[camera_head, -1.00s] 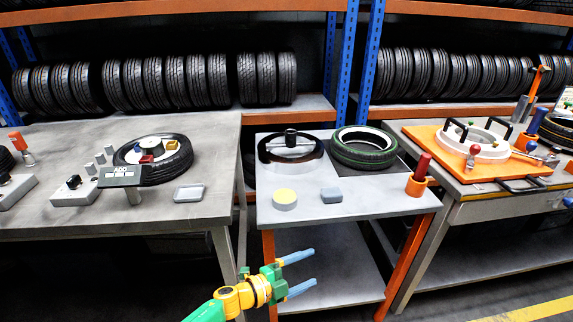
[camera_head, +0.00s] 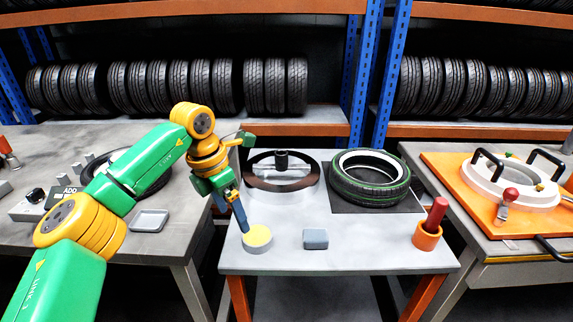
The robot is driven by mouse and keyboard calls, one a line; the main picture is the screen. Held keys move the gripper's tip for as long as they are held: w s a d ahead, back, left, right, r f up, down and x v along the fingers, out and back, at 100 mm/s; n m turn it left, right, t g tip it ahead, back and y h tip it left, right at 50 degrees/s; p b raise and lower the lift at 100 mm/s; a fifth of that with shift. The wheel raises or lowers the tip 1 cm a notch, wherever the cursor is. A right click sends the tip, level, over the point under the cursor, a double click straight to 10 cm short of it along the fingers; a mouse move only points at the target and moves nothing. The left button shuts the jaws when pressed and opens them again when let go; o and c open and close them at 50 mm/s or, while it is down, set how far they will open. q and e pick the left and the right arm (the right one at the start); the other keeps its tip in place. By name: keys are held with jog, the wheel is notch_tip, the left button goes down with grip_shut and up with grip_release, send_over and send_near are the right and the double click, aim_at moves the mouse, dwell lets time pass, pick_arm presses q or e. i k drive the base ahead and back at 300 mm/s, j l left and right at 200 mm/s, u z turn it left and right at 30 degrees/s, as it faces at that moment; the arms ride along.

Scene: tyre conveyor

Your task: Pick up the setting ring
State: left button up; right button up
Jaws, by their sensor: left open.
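My left gripper (camera_head: 240,218) hangs fingers down over the left side of the small grey table, just behind the yellow-topped disc (camera_head: 257,236). Its blue fingers overlap in this view; it is open and holds nothing that I can see. A dark flat ring (camera_head: 309,178) with a central black knob (camera_head: 281,157) and a crossbar lies at the back left of this table, right of the gripper and apart from it. A white ring (camera_head: 487,186) with black handles sits on an orange plate at right. I cannot tell which is the setting ring. My right gripper is not in view.
A green-striped tyre (camera_head: 370,192) lies on a dark mat right of the dark ring. A grey block (camera_head: 315,239) and an orange cup (camera_head: 427,237) with a red handle stand near the front. Tyre racks rise behind. The table's middle is clear.

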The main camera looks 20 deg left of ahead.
aim_at(281, 160)
jog(key=i, duration=1.15)
